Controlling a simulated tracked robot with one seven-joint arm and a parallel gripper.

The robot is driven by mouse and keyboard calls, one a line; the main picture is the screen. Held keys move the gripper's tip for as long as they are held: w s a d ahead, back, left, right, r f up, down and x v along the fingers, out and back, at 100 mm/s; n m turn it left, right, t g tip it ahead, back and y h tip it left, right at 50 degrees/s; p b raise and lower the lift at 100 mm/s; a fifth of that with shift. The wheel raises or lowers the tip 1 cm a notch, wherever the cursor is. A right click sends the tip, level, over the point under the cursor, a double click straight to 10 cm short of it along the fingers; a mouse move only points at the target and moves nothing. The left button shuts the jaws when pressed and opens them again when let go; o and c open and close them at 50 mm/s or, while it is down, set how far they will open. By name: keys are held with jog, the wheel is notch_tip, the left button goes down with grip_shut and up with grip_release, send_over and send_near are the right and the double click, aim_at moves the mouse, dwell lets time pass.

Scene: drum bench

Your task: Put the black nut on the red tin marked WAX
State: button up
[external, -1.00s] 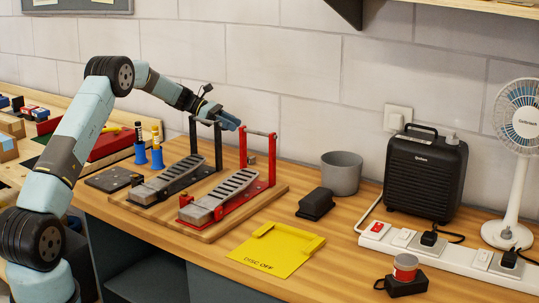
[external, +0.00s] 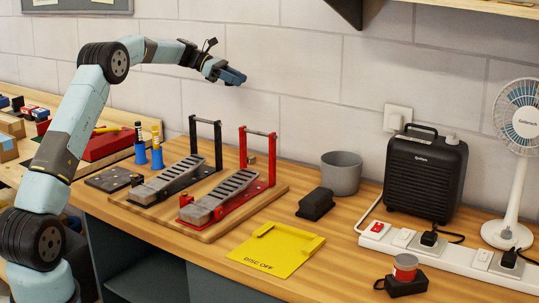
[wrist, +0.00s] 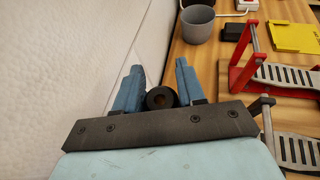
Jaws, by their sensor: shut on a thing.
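The black nut (wrist: 160,98), a thick dark ring with a hole, sits between the two blue fingers of my gripper (wrist: 160,80) in the wrist view. In the external view my gripper (external: 233,76) is raised in front of the wall, well above the bench and the pedals; the nut cannot be made out there. I cannot read WAX on anything. A small round red and pale tin-like thing (external: 405,267) stands on a black block at the front right. Small red things (external: 40,114) lie on the left bench, their marks too small to read.
A black-framed pedal (external: 168,182) and a red-framed pedal (external: 225,192) with upright posts stand on a wooden board. A grey pot (external: 341,176), black block (external: 315,203), yellow sheet (external: 275,250), black heater-like box (external: 426,175), power strip (external: 450,255) and fan (external: 516,180) occupy the bench.

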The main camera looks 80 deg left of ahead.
jog(key=w+d+m+g+h, duration=0.2)
jog(key=w+d, duration=0.4)
jog(key=d, duration=0.8)
jog(key=w+d+m+g+h, duration=0.2)
jog(key=w+d, duration=0.4)
jog(key=d, duration=0.8)
jog(key=w+d+m+g+h, duration=0.15)
jog(key=w+d, duration=0.45)
jog(key=d, duration=0.8)
jog(key=s+d+m+g+h, duration=0.1)
jog(key=s+d+m+g, duration=0.1)
jog(key=d, duration=1.1)
jog(key=s+d+m+g, duration=0.2)
jog(key=d+m, duration=0.1)
jog(key=d, duration=1)
jog(key=s+d+m+g+h, duration=0.1)
jog(key=s+d+m+g, duration=0.15)
jog(key=d, duration=1.05)
send_over(411, 265)
jog(key=s, duration=0.1)
jog(key=shift+n+y, duration=0.25)
jog(key=shift+n, duration=0.05)
notch_tip(411, 265, down, 14)
jog(key=shift+s+a+r, duration=0.15)
jog(key=shift+r, duration=0.1)
jog(key=shift+w+f, duration=0.6)
jog(key=shift+f, duration=0.15)
jog(key=shift+w+f, duration=0.1)
jog(key=shift+f, duration=1.45)
